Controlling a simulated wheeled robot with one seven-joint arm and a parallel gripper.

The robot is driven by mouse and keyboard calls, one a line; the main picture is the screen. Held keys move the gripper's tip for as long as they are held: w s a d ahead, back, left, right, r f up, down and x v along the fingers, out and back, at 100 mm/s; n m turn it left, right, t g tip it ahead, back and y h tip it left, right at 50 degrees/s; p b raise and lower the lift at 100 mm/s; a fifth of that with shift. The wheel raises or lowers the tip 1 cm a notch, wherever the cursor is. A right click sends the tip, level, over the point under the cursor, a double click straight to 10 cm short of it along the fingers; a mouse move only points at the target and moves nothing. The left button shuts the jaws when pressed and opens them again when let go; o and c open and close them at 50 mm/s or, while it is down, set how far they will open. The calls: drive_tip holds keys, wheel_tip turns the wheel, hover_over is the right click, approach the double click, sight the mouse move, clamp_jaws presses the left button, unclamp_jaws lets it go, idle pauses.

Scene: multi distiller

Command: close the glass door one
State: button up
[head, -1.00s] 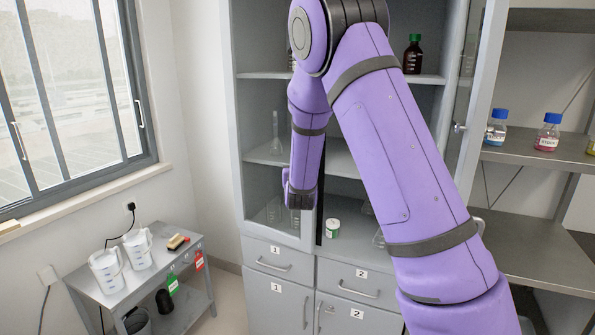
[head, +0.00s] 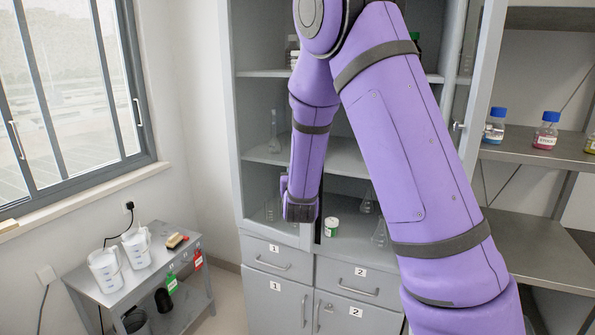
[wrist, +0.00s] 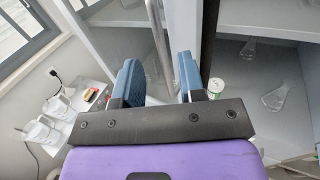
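The left glass door (head: 307,236) of the grey cabinet stands above the drawer labelled 1. A narrow dark gap runs along its right edge, and glassware shows through its glass. I cannot tell exactly how far it stands open. In the wrist view, its frame and long vertical handle (wrist: 160,45) lie ahead of my gripper (wrist: 160,72). My gripper has its two blue fingers spread apart, with nothing held between them. It also shows in the head view (head: 298,205), in front of the door's lower right part. Contact between fingers and door cannot be told.
The cabinet's right glass door (head: 463,100) stands open. A white-and-green jar (head: 331,226) and flasks (head: 379,233) stand on the lower shelf. A side table (head: 135,285) with white jugs is at left, and open shelving (head: 535,155) with bottles is at right.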

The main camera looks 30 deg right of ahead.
drive_tip(key=shift+v, duration=2.25)
drive_tip(key=shift+c, duration=0.2)
drive_tip(key=c, duration=0.4)
drive_tip(key=shift+w+r+m, duration=0.15)
drive_tip(key=shift+w+m, duration=0.05)
drive_tip(key=shift+m, duration=0.5)
clamp_jaws()
drive_tip(key=a+r+m+g+h, duration=0.1)
drive_tip(key=a+m+g+h, duration=0.2)
drive_tip(key=m, duration=0.8)
drive_tip(key=a+r+m+g+h, duration=0.1)
drive_tip(key=m+g+h, duration=0.25)
drive_tip(key=m, duration=0.85)
drive_tip(key=x, duration=1.4)
drive_tip(key=shift+r+h, duration=0.35)
drive_tip(key=shift+r, duration=0.1)
